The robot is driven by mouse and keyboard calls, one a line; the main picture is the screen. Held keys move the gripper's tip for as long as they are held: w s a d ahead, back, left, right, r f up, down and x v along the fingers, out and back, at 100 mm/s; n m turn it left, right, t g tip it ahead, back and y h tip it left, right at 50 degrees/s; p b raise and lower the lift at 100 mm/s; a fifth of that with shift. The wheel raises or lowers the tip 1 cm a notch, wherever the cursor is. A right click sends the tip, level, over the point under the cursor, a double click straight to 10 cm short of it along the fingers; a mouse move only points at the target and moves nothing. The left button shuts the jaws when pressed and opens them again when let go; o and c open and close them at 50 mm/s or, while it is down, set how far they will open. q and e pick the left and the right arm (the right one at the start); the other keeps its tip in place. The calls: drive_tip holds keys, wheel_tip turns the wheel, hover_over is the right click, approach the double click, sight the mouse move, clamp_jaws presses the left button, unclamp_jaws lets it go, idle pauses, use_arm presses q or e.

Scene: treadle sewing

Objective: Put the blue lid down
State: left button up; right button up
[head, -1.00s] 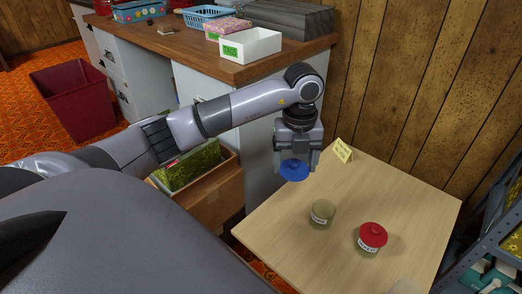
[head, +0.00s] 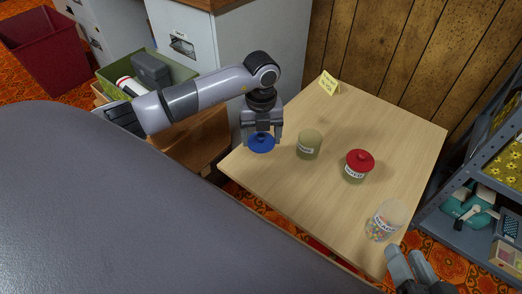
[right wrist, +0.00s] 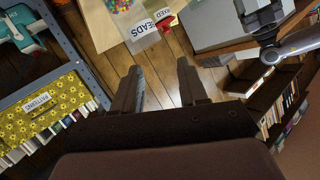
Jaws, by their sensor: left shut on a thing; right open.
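My left gripper (head: 262,134) points down and is shut on the blue lid (head: 261,145), over the left part of the wooden table (head: 285,190). I cannot tell whether the lid touches the tabletop. A lidless-looking olive jar (head: 309,147) with a white label stands just right of it. A jar with a red lid (head: 359,161) stands further right. A clear jar of colourful beads (head: 383,222) stands near the front right edge; it also shows in the right wrist view (right wrist: 138,32). My right gripper (head: 412,258) is open and empty beyond that edge; its fingers show in the right wrist view (right wrist: 160,80).
A yellow folded card (head: 329,83) stands at the table's back corner. A grey metal shelf (head: 462,190) stands to the right. A white cabinet (head: 250,50) and a box with a green bin (head: 165,70) stand on the left. The table's middle front is clear.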

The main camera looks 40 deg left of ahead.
sight(261, 161)
use_arm(q)
wheel_tip(261, 161, down, 7)
drive_tip(key=shift+r+b, duration=0.1)
drive_tip(key=shift+b, duration=1.1)
use_arm(e)
drive_tip(key=shift+s+d+f+n+t+h, duration=0.15)
drive_tip(key=shift+d+n+t+h, duration=0.25)
drive_tip(key=shift+d, duration=0.55)
use_arm(q)
drive_tip(key=shift+f, duration=0.25)
